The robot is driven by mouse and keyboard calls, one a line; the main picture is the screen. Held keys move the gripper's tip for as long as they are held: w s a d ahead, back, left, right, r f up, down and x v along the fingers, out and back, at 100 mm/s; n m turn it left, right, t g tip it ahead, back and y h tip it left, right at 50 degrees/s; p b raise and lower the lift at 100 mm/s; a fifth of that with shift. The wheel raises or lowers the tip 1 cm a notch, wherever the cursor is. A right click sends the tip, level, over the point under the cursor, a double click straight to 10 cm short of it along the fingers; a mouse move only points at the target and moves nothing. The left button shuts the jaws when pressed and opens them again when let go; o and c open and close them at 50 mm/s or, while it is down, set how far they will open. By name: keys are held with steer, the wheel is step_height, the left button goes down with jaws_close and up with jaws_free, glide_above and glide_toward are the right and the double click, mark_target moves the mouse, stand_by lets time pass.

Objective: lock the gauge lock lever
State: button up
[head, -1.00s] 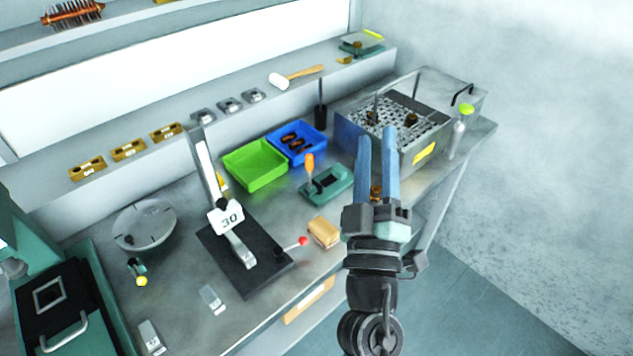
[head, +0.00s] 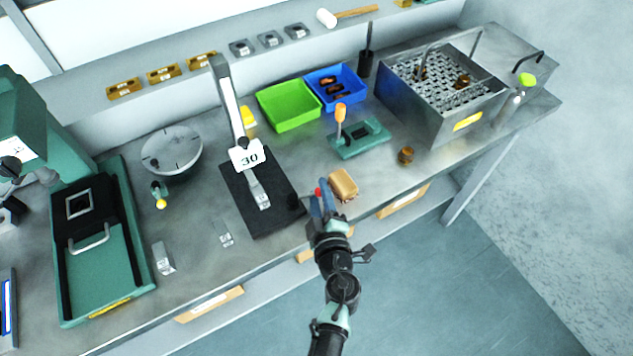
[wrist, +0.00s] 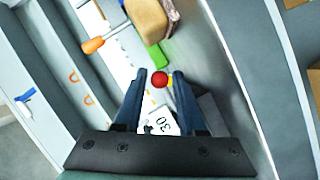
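The gauge stand has a black base plate (head: 240,205), a tall post (head: 228,100) and a white card marked 30 (head: 247,155). A lever with a red ball knob (head: 318,191) sticks out to the right from a black pivot (head: 294,203) at the base's right edge. My gripper (head: 322,187) is at the table's front edge, its fingertips at the red ball. In the wrist view the red ball (wrist: 160,78) shows between the two spread blue fingertips (wrist: 160,75) of my gripper. The lever's rod is mostly hidden there, and I cannot tell whether a finger touches it.
A tan block (head: 343,184) lies just right of the knob. A green fixture with an orange handle (head: 340,112), a brown round part (head: 406,155), a green bin (head: 290,107) and a blue bin (head: 337,81) stand behind. Open floor lies in front.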

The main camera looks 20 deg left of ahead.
mark_target(318, 190)
steer(key=shift+b+x, duration=0.5)
steer(key=shift+x, duration=1.6)
jaws_close()
